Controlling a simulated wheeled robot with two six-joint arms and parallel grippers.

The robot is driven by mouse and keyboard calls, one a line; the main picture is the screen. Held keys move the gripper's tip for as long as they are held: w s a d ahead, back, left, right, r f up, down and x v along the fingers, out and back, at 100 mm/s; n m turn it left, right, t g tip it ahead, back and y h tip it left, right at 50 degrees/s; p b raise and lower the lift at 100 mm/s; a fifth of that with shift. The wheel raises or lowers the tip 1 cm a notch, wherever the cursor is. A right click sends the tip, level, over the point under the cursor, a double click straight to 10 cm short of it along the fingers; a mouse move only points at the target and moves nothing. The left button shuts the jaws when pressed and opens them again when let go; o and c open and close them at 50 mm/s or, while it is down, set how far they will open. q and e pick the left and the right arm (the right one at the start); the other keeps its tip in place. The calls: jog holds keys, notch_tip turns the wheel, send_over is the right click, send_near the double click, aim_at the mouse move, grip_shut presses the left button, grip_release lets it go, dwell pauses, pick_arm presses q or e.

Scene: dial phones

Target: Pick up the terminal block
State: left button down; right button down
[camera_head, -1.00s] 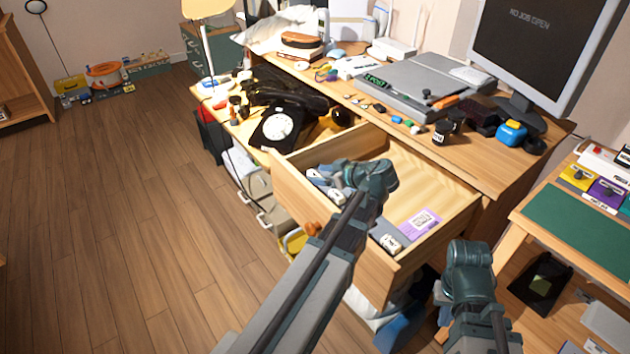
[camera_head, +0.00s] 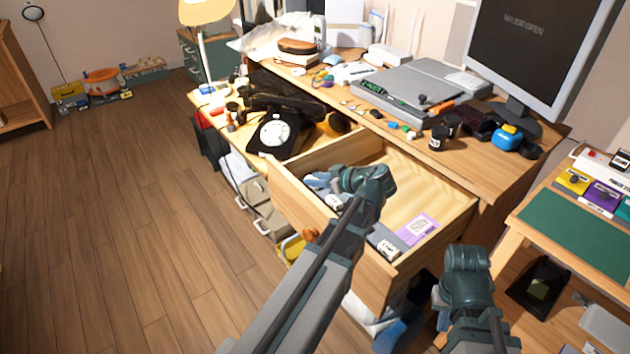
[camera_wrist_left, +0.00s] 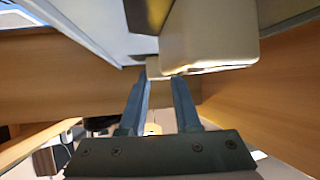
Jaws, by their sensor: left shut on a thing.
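My left gripper (camera_head: 318,184) is inside the open drawer, at its left end. In the left wrist view its two fingers (camera_wrist_left: 161,78) are closed on a small cream block (camera_wrist_left: 156,68), with only part of it showing. A larger cream, rounded thing (camera_wrist_left: 210,32) lies right behind the fingertips. I cannot tell for sure whether the held piece is the terminal block. In the head view my left wrist covers much of this spot. My right arm ends in a dark teal wrist (camera_head: 468,270) right of the drawer front, and its fingers do not show clearly.
The open drawer (camera_head: 335,246) also holds a purple labelled card (camera_head: 417,228) and a small white labelled thing (camera_head: 388,247). Its back right floor is bare. A black dial phone (camera_head: 277,132) stands behind left. The desk (camera_head: 480,172) is cluttered; a green mat (camera_head: 580,222) lies right.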

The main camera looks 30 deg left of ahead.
notch_tip(320, 180, up, 10)
jog(key=p, duration=0.9)
jog(key=shift+p, duration=0.35)
jog(key=shift+s+f, duration=0.1)
